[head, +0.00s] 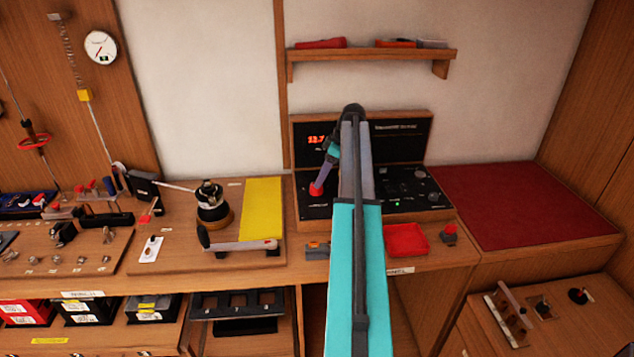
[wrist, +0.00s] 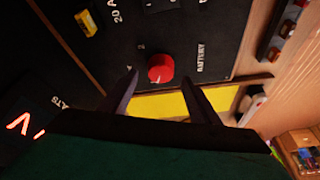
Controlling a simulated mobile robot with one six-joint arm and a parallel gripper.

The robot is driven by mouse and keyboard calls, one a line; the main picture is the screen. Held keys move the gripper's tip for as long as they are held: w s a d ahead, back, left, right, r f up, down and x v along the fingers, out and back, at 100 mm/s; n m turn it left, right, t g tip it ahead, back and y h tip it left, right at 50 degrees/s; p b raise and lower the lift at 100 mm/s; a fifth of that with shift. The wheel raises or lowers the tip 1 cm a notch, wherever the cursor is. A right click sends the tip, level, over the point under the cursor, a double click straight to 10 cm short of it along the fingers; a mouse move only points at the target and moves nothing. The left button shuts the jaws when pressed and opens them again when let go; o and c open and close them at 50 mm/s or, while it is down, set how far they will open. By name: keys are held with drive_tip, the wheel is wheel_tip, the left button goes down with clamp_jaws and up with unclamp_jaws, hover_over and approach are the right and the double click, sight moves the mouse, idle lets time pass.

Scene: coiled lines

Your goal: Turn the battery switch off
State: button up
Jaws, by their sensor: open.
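The battery switch is a red round knob (wrist: 160,66) on a black panel, with the word BATTERY printed beside it and small position marks around it. In the wrist view it appears between and just beyond my gripper's (wrist: 159,77) two dark fingertips. The fingers are apart, and I see no clear contact with the knob. In the head view the red knob (head: 316,188) shows at the left of the black panel (head: 392,210), just below the end of my arm. The knob's pointer position is too small to read.
The panel sits in an open wooden case with a red-lit display (head: 317,139) in its lid. A yellow sheet (head: 262,208) lies to the left. A red tray (head: 406,240) sits in front, with a red cushion (head: 535,205) at right. A shelf (head: 372,55) hangs above.

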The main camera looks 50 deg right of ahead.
drive_tip(key=shift+p+x, duration=0.45)
drive_tip(key=shift+x, duration=1.45)
